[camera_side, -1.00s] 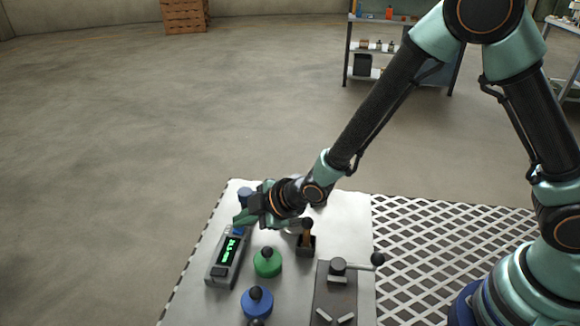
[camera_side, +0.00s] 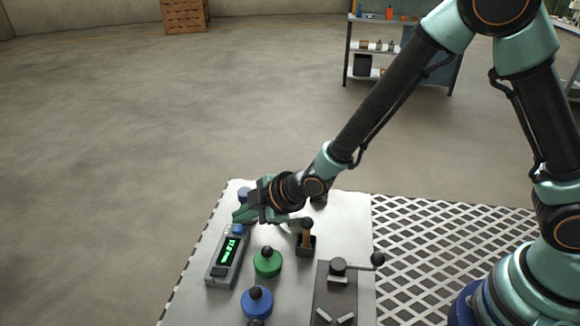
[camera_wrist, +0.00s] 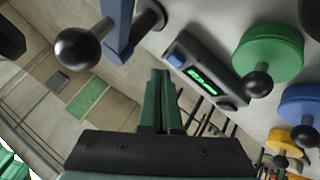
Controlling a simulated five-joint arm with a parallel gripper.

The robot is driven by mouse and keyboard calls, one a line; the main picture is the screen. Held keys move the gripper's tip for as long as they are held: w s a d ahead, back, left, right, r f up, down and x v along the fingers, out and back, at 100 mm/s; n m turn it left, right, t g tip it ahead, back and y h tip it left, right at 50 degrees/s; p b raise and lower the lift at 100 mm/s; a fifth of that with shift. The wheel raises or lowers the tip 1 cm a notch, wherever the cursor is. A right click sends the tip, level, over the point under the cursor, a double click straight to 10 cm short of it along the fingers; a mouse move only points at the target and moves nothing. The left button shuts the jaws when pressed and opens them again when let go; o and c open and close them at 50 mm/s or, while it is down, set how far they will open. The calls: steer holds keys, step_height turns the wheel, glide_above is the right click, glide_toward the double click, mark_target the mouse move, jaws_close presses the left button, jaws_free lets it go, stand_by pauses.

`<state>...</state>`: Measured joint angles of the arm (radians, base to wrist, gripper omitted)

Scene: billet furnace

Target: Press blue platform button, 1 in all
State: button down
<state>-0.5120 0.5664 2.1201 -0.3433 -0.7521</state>
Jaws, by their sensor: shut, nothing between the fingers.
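A grey box with a green lit display (camera_side: 229,256) lies on the white table. It has a small blue button (camera_side: 238,229) at its far end and a dark block at its near end. The blue button also shows in the wrist view (camera_wrist: 175,60). My gripper (camera_side: 238,217) is shut and empty, its green fingertips just beyond and above the blue button. In the wrist view my fingertips (camera_wrist: 160,73) lie just beside the box's blue end. I cannot tell whether they touch the button.
A green knob (camera_side: 267,263) and a blue knob (camera_side: 257,302) stand right of the box. Another blue piece (camera_side: 244,194) is behind my gripper.

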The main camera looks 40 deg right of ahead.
step_height(320, 180, up, 5)
steer(key=shift+r, duration=0.1)
stand_by(0.7)
stand_by(0.5)
steer(key=s+d+r+m+h, duration=0.1)
steer(key=s+d+r+m, duration=0.15)
steer(key=d+r, duration=0.35)
steer(key=s+d+r+m+h, duration=0.1)
steer(key=d+r+m, duration=0.3)
steer(key=d, duration=0.4)
steer(key=s+d+r+m+g+h, duration=0.2)
steer(key=s+d+r+m, duration=0.2)
steer(key=s+d+m, duration=0.4)
steer(key=s+d, duration=0.2)
steer(key=s, duration=0.2)
steer(key=shift+s+d, duration=0.15)
steer(key=shift+d, duration=0.25)
